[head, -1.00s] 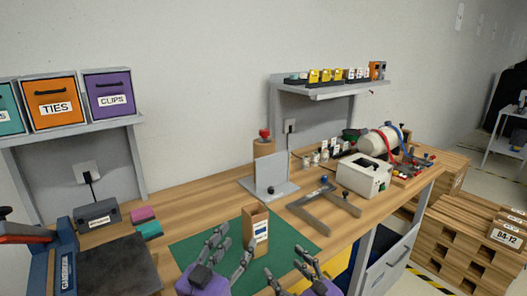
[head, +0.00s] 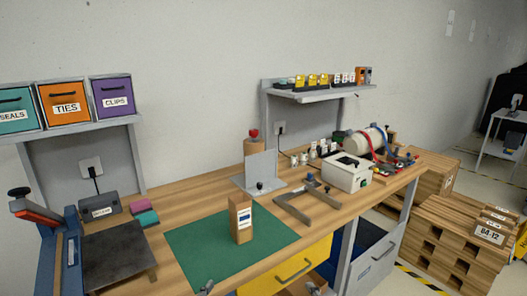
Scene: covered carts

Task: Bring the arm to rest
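My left gripper (head: 207,287) shows only as grey fingertips at the bottom edge, below the green mat. My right gripper (head: 317,290) shows only as a small grey tip at the bottom edge, in front of the drawers. The rest of both grippers is out of the picture, so I cannot tell whether they are open or shut. A brown box with a white and blue label (head: 241,219) stands upright on the green mat (head: 200,247), apart from both grippers.
The wooden workbench (head: 192,201) carries a grey bracket (head: 305,205), a white device (head: 346,174) and a grey plate (head: 113,255). Labelled bins (head: 64,103) sit on the left shelf. A yellow drawer (head: 290,268) is under the bench. Stacked crates (head: 462,246) stand at right.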

